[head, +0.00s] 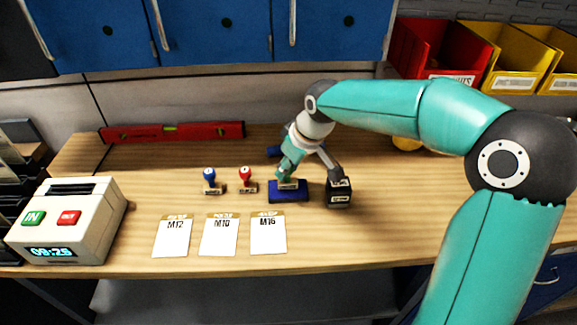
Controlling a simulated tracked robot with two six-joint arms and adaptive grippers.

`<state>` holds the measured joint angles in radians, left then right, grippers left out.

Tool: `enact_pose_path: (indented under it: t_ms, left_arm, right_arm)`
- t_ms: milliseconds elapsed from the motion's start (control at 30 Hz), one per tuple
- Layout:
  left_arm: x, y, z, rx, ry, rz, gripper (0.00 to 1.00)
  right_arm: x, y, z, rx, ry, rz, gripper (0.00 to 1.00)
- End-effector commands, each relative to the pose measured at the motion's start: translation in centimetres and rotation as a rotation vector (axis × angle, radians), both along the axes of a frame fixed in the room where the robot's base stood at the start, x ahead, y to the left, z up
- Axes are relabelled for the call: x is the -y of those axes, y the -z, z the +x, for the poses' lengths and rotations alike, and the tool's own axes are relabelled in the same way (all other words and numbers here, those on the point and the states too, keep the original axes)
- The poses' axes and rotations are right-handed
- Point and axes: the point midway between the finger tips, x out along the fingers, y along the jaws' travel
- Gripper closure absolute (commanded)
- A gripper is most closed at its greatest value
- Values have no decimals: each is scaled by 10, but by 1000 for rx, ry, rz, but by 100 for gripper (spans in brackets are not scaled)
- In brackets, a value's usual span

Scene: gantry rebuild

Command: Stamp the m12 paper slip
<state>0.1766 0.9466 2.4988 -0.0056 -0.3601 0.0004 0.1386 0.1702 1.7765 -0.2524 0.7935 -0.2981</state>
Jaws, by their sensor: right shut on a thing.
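The M12 slip (172,238) lies flat on the bench, leftmost of three white paper slips. The M10 slip (219,237) and M16 slip (268,236) lie to its right. Behind them stand a blue-handled stamp (209,178) and a red-handled stamp (246,177). My right gripper (289,176) is low over the blue pad (288,196), shut on what looks like a small stamp (288,185) with a pale base. I cannot tell whether its base touches the pad; its handle is mostly hidden. My left gripper is out of view.
A black block (340,197) with a pale label stands right of the pad. A time clock (75,230) with green and red buttons stands at left. A red spirit level (172,132) lies at the back. Red and yellow bins (440,55) stand at back right. The bench front right is clear.

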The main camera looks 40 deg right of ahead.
Motion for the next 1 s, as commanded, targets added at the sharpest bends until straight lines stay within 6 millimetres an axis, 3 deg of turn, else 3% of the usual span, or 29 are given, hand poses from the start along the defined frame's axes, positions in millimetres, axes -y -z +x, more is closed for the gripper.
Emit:
enact_pose_path:
  t_ms: [1000]
  left_arm:
    - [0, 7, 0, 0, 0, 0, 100]
  right_arm:
    - [-1, 8, 0, 0, -1, 1, 93]
